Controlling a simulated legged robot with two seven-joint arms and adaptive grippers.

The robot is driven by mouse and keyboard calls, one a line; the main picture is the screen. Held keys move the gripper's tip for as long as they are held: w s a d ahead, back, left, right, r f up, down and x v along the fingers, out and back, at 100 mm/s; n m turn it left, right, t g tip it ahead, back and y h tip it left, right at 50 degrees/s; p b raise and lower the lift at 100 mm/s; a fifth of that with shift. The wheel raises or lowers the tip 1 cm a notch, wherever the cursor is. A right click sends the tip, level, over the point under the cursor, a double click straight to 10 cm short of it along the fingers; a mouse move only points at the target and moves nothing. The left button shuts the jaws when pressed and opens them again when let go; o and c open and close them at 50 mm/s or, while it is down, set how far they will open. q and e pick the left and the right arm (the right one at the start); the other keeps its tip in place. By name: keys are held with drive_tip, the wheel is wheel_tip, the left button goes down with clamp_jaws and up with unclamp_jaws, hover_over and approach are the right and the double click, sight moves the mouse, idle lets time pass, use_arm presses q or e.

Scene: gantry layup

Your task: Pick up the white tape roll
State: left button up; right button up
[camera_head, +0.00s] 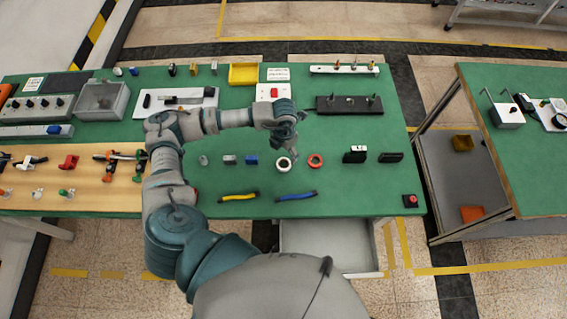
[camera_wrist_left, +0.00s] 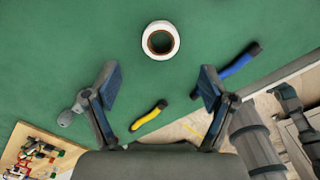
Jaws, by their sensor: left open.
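The white tape roll (camera_head: 284,164) lies flat on the green table, between a blue block and a red ring. In the left wrist view the white tape roll (camera_wrist_left: 161,40) shows as a white ring with a brown inner core, ahead of the fingers and roughly midway between them. My left gripper (camera_head: 292,138) is above the table just behind the roll in the head view, apart from it. In the left wrist view my left gripper (camera_wrist_left: 156,85) has its two fingers spread wide with nothing between them. My right gripper is in neither view.
A red ring (camera_head: 316,160) lies right of the roll, and a blue block (camera_head: 252,160) lies left. Yellow-handled (camera_head: 238,197) and blue-handled (camera_head: 296,195) tools lie in front. A black bracket (camera_head: 355,154) stands farther right. The green surface around the roll is clear.

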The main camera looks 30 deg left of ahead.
sight(285, 165)
use_arm(q)
wheel_tip(285, 165, down, 3)
drive_tip(key=shift+w+r, duration=0.15)
drive_tip(key=shift+r, duration=0.05)
drive_tip(key=shift+d+f, duration=0.15)
drive_tip(key=shift+f, duration=0.4)
wheel_tip(285, 165, down, 4)
drive_tip(key=shift+w+f+p, duration=0.1)
drive_tip(key=shift+f+p, duration=0.15)
drive_tip(key=shift+p, duration=0.05)
drive_tip(key=c, duration=1.2)
